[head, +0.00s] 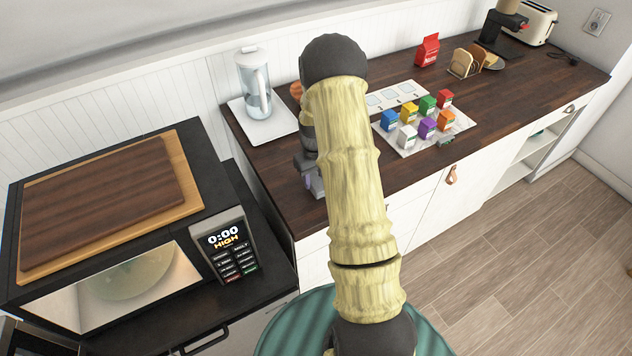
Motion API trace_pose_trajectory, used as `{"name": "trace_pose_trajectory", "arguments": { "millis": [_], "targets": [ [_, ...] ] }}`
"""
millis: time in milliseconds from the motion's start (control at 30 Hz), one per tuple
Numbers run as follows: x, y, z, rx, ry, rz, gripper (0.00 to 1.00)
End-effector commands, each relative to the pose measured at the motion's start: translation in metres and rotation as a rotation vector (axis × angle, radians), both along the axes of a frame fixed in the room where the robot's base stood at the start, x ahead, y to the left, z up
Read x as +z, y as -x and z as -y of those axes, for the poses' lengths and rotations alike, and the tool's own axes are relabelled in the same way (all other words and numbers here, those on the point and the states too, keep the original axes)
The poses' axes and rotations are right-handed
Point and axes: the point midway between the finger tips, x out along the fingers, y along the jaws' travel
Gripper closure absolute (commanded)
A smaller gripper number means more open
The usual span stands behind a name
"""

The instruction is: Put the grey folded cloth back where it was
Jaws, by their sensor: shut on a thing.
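My gripper (311,178) is low over the left part of the dark wooden counter, near its front edge and partly hidden behind my own arm. It is shut on a small grey-lilac thing (315,186), which looks like the grey folded cloth. Only a sliver of it shows, and I cannot tell whether it touches the counter.
A glass pitcher (256,88) stands on a white board (272,124) to the left. A white tray (402,150) with several coloured boxes is to the right, with a small grey-green thing (446,140) at its edge. A microwave (228,245) stands at lower left.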

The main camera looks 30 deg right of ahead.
Motion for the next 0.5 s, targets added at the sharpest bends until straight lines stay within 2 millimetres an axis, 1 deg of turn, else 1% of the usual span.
{"name": "trace_pose_trajectory", "arguments": {
  "millis": [100,200,500],
  "targets": [
    [-0.015,0.001,0.0,0.0,-0.001,-0.003,0.78],
    [-0.024,0.0,0.0,0.0,0.0,-0.002,0.78],
    [-0.027,0.0,0.0,0.0,0.0,0.0,0.78]
  ]
}}
